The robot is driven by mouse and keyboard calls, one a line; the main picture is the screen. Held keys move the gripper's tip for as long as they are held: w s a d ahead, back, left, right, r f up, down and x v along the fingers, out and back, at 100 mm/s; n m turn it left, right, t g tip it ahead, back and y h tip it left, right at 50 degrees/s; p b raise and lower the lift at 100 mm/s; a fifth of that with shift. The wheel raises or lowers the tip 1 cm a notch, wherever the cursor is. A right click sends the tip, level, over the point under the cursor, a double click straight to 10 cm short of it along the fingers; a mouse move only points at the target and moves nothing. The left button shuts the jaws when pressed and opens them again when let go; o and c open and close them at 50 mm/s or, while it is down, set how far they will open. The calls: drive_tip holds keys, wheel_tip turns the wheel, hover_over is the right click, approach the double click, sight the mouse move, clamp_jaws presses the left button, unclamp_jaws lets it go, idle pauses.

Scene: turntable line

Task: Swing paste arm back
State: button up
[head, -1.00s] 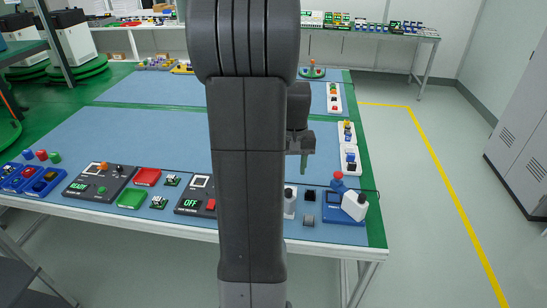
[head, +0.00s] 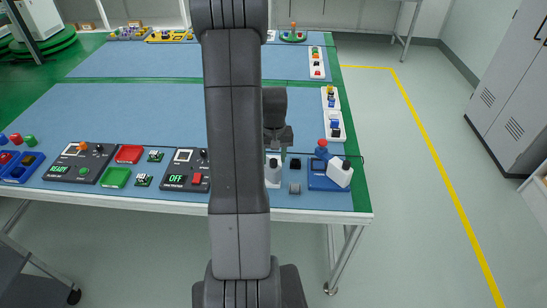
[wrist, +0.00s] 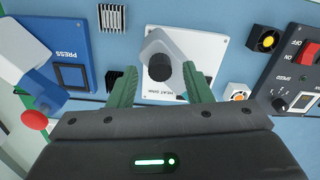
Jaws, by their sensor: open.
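The paste arm (wrist: 168,47), a pale grey swing arm with a black knob (wrist: 161,73), sits on a white plate marked HEAT SINK (wrist: 178,93) in the wrist view. It also shows as a small white piece (head: 273,175) just right of my arm link in the head view. My gripper (wrist: 161,78) is open, with its green fingers on either side of the black knob. Gaps show between the knob and both fingers, so it is not held. In the head view my gripper (head: 281,152) is low over the table's front right part, partly hidden by my arm.
A blue PRESS station (wrist: 75,45) with a white block and red knob stands close on the left in the wrist view. A dark switch box (wrist: 299,75) is on the right. A ribbed heat sink (wrist: 111,18) and small fan parts (wrist: 264,40) lie nearby.

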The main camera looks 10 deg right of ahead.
drive_tip(key=shift+f, duration=0.6)
clamp_jaws()
